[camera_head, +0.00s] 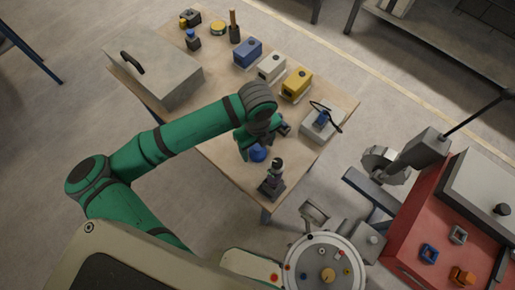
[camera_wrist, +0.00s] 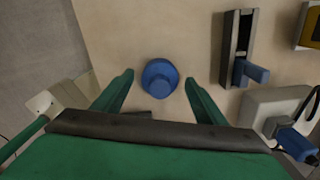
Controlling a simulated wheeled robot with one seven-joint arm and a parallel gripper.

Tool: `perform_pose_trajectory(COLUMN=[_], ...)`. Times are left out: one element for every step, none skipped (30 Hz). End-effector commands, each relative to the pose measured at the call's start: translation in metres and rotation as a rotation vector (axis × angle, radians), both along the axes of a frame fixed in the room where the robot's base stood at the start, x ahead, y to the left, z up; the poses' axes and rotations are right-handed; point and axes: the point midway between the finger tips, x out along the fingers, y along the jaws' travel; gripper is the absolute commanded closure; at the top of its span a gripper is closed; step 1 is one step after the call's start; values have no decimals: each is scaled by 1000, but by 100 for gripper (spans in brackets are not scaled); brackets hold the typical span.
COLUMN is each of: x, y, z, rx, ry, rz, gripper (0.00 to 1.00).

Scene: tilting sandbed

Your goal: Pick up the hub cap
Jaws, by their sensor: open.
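A blue round piece with a raised knob, which looks like the hub cap (camera_wrist: 160,78), lies on the wooden table (camera_wrist: 125,30). In the wrist view it sits between the two green fingers of my gripper (camera_wrist: 159,82), with a gap on each side. My gripper is open and empty. In the head view the hub cap (camera_head: 257,154) shows as a blue patch just below my gripper (camera_head: 249,142), partly hidden by it. The exact height of the fingers over the table cannot be told.
A metal fixture with a blue lever (camera_wrist: 238,50) and a grey block with a black handle (camera_head: 318,124) stand to the right. A dark upright post (camera_head: 271,182) stands near the front corner.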

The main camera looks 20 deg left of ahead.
Motion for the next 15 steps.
perform_pose_trajectory(x=[0,0,0,0,0,0,0,0,0,0,0,0,0,0,0], y=[0,0,0,0,0,0,0,0,0,0,0,0,0,0,0], z=[-3,-4,-4,-4,-5,-4,-4,-4,-4,-4,-4,-4,-4,-4,-4], rx=[0,0,0,1,1,1,1,1,1,1,1,1,1,1,1], ry=[0,0,0,-1,-1,-1,-1,-1,-1,-1,-1,-1,-1,-1,-1], rz=[0,0,0,0,0,-1,0,-1,0,0,0,0,0,0,0], gripper=[34,34,34,34,34,34,34,34,39,46,53,63,70,77,78])
